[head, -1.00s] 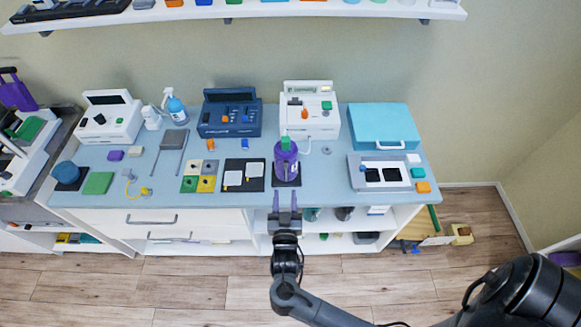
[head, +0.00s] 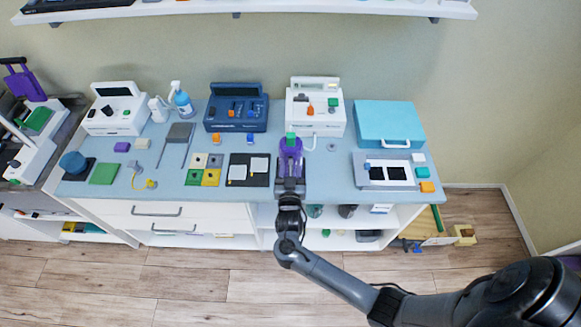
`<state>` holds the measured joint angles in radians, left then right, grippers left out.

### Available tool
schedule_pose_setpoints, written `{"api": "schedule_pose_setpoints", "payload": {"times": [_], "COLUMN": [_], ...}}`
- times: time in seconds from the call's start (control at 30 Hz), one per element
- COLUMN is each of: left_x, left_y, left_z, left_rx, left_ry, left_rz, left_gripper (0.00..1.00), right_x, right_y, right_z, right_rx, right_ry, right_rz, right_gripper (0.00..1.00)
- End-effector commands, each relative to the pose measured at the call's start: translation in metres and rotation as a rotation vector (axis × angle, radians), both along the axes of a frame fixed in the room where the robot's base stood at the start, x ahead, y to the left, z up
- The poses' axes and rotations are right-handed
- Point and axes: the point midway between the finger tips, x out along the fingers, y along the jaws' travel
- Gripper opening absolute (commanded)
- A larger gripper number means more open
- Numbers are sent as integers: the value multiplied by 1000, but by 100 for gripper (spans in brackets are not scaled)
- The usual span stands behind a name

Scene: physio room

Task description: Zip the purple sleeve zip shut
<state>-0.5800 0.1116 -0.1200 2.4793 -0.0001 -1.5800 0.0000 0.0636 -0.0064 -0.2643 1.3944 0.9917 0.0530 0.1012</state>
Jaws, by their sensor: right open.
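The purple sleeve (head: 290,153) is a bottle-shaped purple thing with a green top (head: 290,137), near the front edge of the blue-grey worktop, right of centre. It seems to stand on a dark pad that is largely hidden. My right gripper (head: 291,171) is open at the sleeve's near side, its fingers reaching over or beside the lower part. I cannot tell whether they touch it. The gripper hides the sleeve's base, and the zip and its pull are too small to make out. My left gripper is not in view.
A black board with white cards (head: 249,170) lies just left of the sleeve. A white device (head: 315,109) stands behind it, with a navy device (head: 236,112) to the left. A grey tray (head: 371,184) and a turquoise case (head: 388,121) are on the right. Worktop between sleeve and tray is clear.

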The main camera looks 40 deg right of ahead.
Motion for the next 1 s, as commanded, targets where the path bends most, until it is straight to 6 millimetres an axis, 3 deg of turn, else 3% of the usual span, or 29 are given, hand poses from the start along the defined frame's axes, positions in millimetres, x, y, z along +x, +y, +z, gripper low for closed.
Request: {"api": "schedule_pose_setpoints", "payload": {"times": [0.13,0.4,0.77,1.0], "left_x": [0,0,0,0], "left_y": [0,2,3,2], "left_z": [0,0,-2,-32], "left_rx": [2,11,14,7], "left_ry": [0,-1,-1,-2], "left_rz": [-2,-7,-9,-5], "left_gripper": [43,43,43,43], "right_x": [0,0,0,0], "right_y": [0,0,1,1], "right_z": [0,0,-3,-41], "right_rx": [0,0,1,1], "right_ry": [0,0,1,1], "right_rz": [0,0,0,0], "right_gripper": [40,0,0,0]}}
